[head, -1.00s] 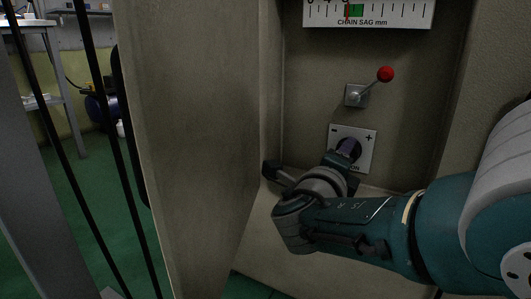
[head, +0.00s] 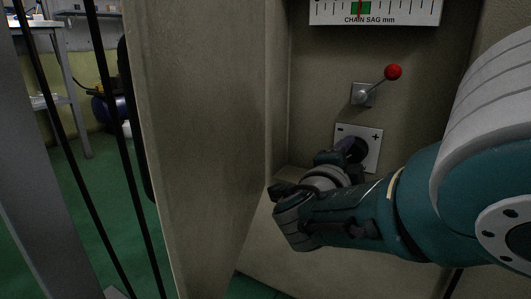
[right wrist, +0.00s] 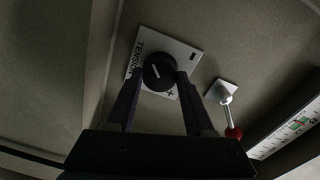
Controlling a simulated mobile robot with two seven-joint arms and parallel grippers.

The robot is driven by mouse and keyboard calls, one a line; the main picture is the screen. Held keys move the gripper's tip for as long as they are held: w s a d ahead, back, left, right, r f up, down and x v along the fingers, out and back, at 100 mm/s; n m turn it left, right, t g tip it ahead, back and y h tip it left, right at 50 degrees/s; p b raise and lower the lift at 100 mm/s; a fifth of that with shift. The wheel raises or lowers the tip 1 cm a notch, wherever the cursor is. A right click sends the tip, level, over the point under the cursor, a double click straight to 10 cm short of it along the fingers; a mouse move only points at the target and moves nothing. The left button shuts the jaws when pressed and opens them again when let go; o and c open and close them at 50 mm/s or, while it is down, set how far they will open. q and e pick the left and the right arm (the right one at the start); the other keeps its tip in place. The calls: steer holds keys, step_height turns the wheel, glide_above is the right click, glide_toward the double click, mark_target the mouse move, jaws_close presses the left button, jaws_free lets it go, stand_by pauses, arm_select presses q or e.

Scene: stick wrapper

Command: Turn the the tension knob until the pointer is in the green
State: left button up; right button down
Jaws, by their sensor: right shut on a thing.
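The tension knob (right wrist: 158,72) is round and black with a light mark, on a white plate (right wrist: 190,58) lettered TENSION. My right gripper (right wrist: 157,82) is shut on the knob in the right wrist view, one finger on each side. In the head view my right gripper (head: 347,153) reaches the knob from below and hides much of it and the plate's lower left. The white chain sag gauge (head: 410,12) is cut off at the top of the head view. Its red pointer (head: 360,10) stands within the green band (head: 367,8). My left gripper is not in view.
A lever with a red ball (head: 393,72) sticks out just above the knob plate. A beige panel wall (head: 205,150) stands left of the recess, and the recess has a sloping lower face. Green floor and a workbench lie farther left.

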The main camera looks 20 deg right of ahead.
stand_by(0.5)
steer(key=shift+c, duration=1.4)
jaws_free()
